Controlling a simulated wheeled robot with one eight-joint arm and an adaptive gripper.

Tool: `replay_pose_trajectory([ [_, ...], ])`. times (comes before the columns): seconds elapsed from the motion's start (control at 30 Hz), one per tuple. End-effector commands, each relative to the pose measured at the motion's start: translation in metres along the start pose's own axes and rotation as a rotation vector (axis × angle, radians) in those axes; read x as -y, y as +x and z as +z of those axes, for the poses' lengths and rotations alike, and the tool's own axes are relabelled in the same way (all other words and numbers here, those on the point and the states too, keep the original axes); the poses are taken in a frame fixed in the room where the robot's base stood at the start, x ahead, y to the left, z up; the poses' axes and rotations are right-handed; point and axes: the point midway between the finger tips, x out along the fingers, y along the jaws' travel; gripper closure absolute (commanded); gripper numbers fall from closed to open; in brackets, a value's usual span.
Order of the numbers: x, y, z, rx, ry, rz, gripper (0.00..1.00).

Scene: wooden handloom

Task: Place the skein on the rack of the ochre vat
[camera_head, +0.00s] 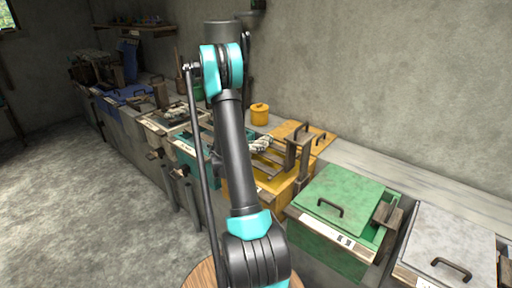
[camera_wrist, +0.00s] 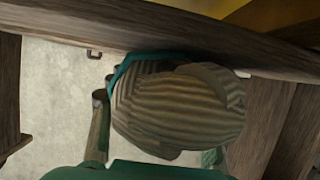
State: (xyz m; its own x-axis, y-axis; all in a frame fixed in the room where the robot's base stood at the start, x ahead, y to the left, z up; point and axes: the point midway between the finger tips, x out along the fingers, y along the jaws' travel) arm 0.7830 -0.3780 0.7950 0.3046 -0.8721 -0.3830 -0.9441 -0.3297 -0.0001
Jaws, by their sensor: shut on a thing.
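In the wrist view the skein (camera_wrist: 180,105) is a brownish, ribbed bundle close to the camera. My gripper (camera_wrist: 165,120) is shut on it, with parts of the fingers showing at its left and lower right. A dark wooden bar (camera_wrist: 200,38) crosses just above the skein; I cannot tell whether they touch. In the head view the ochre vat (camera_head: 268,194) stands right of my arm, with its lid (camera_head: 300,136) behind and wooden rack posts (camera_head: 298,160) at its right. My arm hides part of the vat. The skein and gripper cannot be made out clearly there.
The green vat (camera_head: 340,192) with a dark handle stands right of the ochre one, and a grey-lidded vat (camera_head: 448,240) beyond it. A teal vat (camera_head: 190,155) is left of my arm. A yellow pot (camera_head: 260,114) stands behind. The floor (camera_head: 75,190) at left is clear.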

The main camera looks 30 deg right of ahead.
Motion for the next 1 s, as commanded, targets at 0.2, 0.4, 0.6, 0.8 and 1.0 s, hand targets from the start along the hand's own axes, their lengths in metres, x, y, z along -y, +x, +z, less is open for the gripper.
replay_pose_trajectory([
  [0.2, 0.0, 0.0, 0.0, 0.0, 0.0, 0.0, 0.3],
  [0.4, 0.0, 0.0, 0.0, 0.0, 0.0, 0.0, 0.3],
  [0.6, 0.001, -0.007, -0.002, 0.0, -0.001, -0.001, 0.3],
  [0.8, 0.001, -0.043, -0.002, 0.0, -0.002, -0.004, 0.3],
  [1.0, 0.001, -0.084, -0.002, 0.0, -0.002, -0.004, 0.3],
])
